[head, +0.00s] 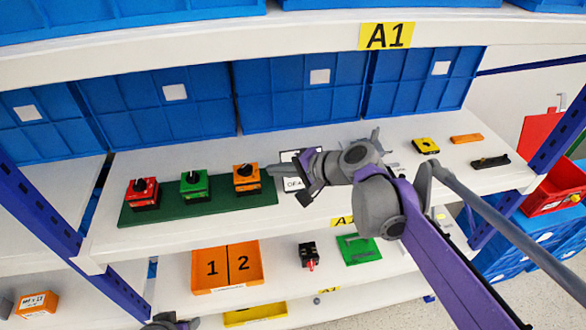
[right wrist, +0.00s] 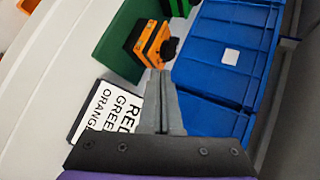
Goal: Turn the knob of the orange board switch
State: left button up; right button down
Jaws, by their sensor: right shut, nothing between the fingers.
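The orange board switch (head: 247,178) with its black knob stands at the right end of the green board (head: 190,212), beside the green switch (head: 194,185) and the red switch (head: 142,191). My right gripper (head: 270,170) is shut and empty, its fingertips just right of the orange switch; contact cannot be told in the head view. In the right wrist view the shut fingers (right wrist: 163,78) point at the orange switch (right wrist: 150,43), close to its black knob (right wrist: 169,48). A small part of my left gripper (head: 170,322) shows at the bottom edge; its fingers are unclear.
A white sign (right wrist: 108,112) with colour words lies beside the board, partly behind my right gripper. Blue bins (head: 300,90) line the back of the shelf. A yellow part (head: 426,145) and other small parts lie to the right. The lower shelf holds an orange tray (head: 228,268).

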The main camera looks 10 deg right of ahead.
aim_at(250, 164)
jog(key=w+a, duration=0.3)
jog(key=shift+w+a+f, duration=0.25)
jog(key=shift+a+f, duration=0.05)
jog(key=shift+f, duration=0.05)
pick_arm(q)
jog(key=shift+r, duration=0.3)
